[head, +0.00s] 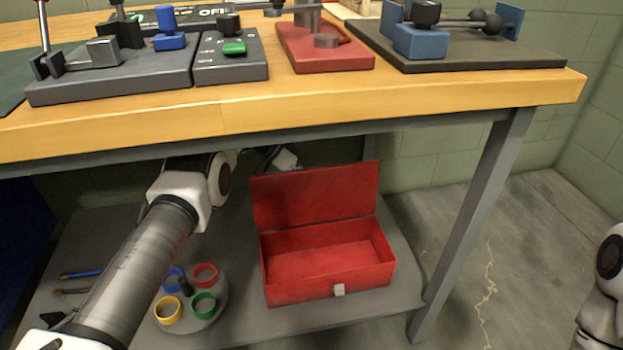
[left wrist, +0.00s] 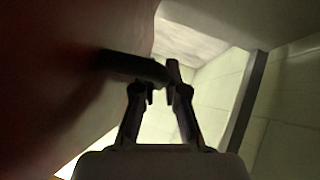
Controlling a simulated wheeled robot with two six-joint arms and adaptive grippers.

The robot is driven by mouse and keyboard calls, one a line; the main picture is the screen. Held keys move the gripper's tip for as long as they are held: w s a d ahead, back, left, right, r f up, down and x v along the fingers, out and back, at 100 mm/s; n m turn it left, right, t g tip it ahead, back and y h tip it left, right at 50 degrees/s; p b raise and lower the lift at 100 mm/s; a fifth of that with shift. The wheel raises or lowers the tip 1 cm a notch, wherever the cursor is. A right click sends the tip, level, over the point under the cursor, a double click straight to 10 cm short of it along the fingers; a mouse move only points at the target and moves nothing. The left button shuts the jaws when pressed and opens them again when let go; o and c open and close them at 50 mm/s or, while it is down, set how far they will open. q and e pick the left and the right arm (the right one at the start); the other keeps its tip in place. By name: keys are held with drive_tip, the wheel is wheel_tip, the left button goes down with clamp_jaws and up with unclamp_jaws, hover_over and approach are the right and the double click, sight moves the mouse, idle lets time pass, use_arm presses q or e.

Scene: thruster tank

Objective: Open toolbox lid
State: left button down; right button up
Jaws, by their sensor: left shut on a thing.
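The red toolbox (head: 328,272) sits on the grey lower shelf, and its inside looks empty. Its lid (head: 315,195) is open and stands roughly upright at the back of the box. A small pale latch (head: 339,290) is on the box's front. My left arm reaches under the bench and behind the lid, which hides my left fingertips in the head view. In the left wrist view my left gripper (left wrist: 160,92) is shut on a dark bar-like handle (left wrist: 130,66) beside the dark red lid surface (left wrist: 60,75). My right gripper is out of view.
The wooden bench top (head: 300,105) hangs close above my left arm and the lid. A round holder with coloured rings (head: 205,275) stands left of the toolbox on the shelf (head: 245,312). A bench leg (head: 470,225) stands to the right.

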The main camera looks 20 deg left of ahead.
use_arm(q)
drive_tip(key=c, duration=1.5)
unclamp_jaws()
drive_tip(key=v, duration=1.2)
drive_tip(key=shift+d, duration=0.1)
